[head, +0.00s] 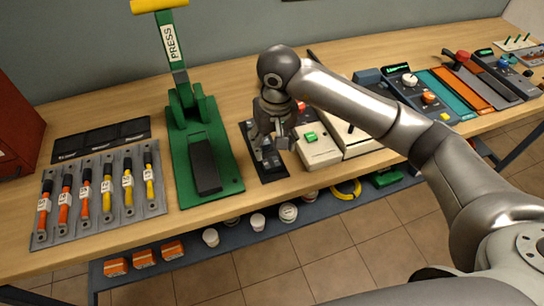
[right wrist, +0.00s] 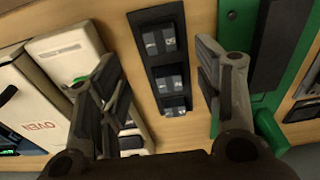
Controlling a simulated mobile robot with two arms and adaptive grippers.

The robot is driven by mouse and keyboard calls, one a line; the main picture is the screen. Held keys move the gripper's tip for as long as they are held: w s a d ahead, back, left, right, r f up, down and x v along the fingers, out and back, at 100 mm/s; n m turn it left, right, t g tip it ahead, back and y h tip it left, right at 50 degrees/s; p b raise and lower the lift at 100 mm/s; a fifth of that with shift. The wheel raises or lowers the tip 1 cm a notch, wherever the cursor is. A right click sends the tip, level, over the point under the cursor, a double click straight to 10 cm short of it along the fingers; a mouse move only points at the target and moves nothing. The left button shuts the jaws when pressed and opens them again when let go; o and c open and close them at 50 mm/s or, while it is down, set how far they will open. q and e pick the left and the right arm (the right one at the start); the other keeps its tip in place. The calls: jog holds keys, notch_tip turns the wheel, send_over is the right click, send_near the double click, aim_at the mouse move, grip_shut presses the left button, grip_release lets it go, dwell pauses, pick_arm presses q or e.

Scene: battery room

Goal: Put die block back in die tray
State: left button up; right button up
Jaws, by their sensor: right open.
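The die tray (head: 270,177) is a narrow black tray on the bench, right of the green press; it also shows in the right wrist view (right wrist: 152,62). It has several compartments in a row. Small grey metallic die blocks (right wrist: 160,40) sit in these compartments in the right wrist view. My right gripper (head: 270,142) is over the tray, pointing down, and hides part of it in the head view. In the right wrist view its two fingers (right wrist: 158,75) are wide apart, one on each side of the tray, with nothing held. My left gripper is not in view.
The green press (head: 226,180) stands left of the tray. A white box with a green button (head: 318,155) stands close on its right, beside a cream oven (head: 365,145). Crimping tools on a grey mat (head: 155,205) lie further left. Bare wood shows in front of the tray.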

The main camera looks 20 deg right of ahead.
jog(key=r, duration=0.3)
jog(key=shift+s+r, duration=0.25)
